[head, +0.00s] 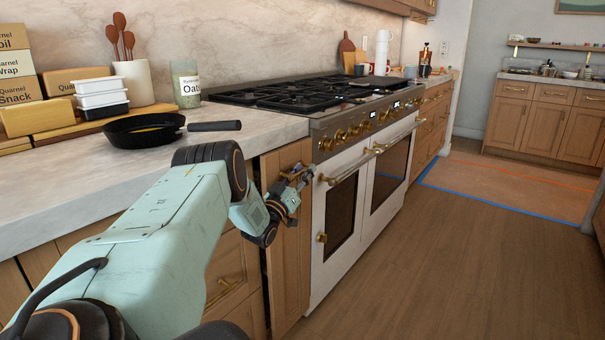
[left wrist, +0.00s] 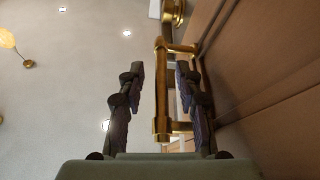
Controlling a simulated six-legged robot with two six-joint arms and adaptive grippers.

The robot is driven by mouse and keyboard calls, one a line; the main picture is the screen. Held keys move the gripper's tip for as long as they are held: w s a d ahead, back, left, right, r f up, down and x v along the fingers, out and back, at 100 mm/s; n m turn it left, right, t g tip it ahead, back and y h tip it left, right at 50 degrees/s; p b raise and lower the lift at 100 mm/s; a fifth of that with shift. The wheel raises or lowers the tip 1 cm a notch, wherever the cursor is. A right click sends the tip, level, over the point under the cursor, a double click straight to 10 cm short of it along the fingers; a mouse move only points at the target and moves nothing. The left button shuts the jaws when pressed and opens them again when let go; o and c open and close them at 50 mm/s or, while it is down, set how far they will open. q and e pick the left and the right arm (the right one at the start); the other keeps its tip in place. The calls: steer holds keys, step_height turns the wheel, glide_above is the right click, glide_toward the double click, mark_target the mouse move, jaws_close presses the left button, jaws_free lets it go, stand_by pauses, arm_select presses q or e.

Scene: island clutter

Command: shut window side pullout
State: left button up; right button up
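The narrow wooden pullout front (head: 288,250) stands between the drawers and the white range in the head view. A dark gap shows along its left edge, and it looks to stand out a little; how far I cannot tell. My left gripper (head: 296,180) is at its upper part. In the left wrist view its two fingers (left wrist: 161,100) are open and apart, with a brass bar handle (left wrist: 160,85) between them. I see space on both sides of the bar. The wooden front also shows there (left wrist: 270,75). My right gripper is not in view.
The range (head: 340,215) with brass handles and knobs is close on the right. Brass-handled drawers (head: 225,285) are on the left. A black pan (head: 145,129) sits on the counter (head: 60,200) above. The wooden floor (head: 450,260) is clear on the right.

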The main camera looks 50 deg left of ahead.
arm_select(q)
steer(key=shift+s, duration=0.15)
steer(key=v, duration=1.1)
steer(key=shift+s+d, duration=0.15)
steer(key=shift+s, duration=0.15)
steer(key=shift+f, duration=0.15)
